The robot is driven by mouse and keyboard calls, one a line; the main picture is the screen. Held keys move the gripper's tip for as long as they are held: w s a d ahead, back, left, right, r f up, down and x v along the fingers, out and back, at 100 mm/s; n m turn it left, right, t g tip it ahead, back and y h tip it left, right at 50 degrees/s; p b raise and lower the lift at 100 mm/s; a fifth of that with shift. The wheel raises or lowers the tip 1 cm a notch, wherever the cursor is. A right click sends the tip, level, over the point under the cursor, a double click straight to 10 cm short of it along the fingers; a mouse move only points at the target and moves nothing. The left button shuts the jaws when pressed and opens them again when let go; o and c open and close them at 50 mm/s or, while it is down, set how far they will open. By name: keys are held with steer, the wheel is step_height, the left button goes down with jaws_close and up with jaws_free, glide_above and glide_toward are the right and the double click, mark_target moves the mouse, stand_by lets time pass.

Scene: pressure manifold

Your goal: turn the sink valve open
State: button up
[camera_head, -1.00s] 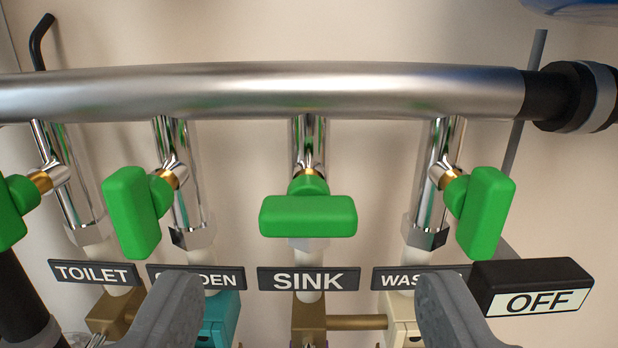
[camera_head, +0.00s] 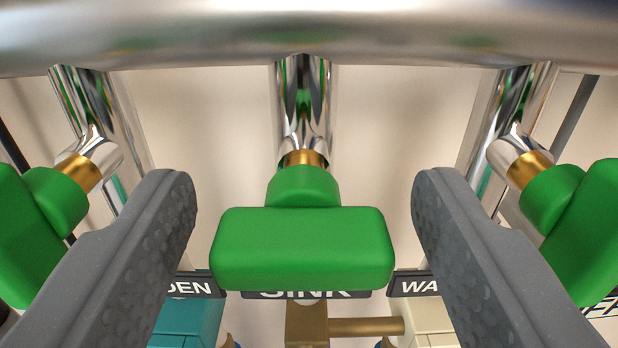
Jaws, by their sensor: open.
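The sink valve has a green handle (camera_head: 302,248) that lies crosswise, level across its upright chrome pipe (camera_head: 303,105). A brass stem (camera_head: 304,158) joins handle and pipe. The SINK label (camera_head: 306,294) shows below, mostly hidden by the handle. My gripper (camera_head: 304,205) is open, with one grey finger on each side of the handle. In the picture a small gap shows between the handle and each finger, and I see no contact. The fingertips reach up to about the height of the handle's round hub.
A green handle (camera_head: 30,230) stands close outside my left finger, and another (camera_head: 575,230) close outside my right finger. A thick steel pipe (camera_head: 310,35) runs across the top. A teal block (camera_head: 188,322), a brass fitting (camera_head: 306,325) and a cream block (camera_head: 428,325) sit below.

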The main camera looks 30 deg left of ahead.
steer(key=shift+w+a, duration=0.15)
steer(key=shift+w, duration=0.15)
steer(key=shift+c, duration=0.3)
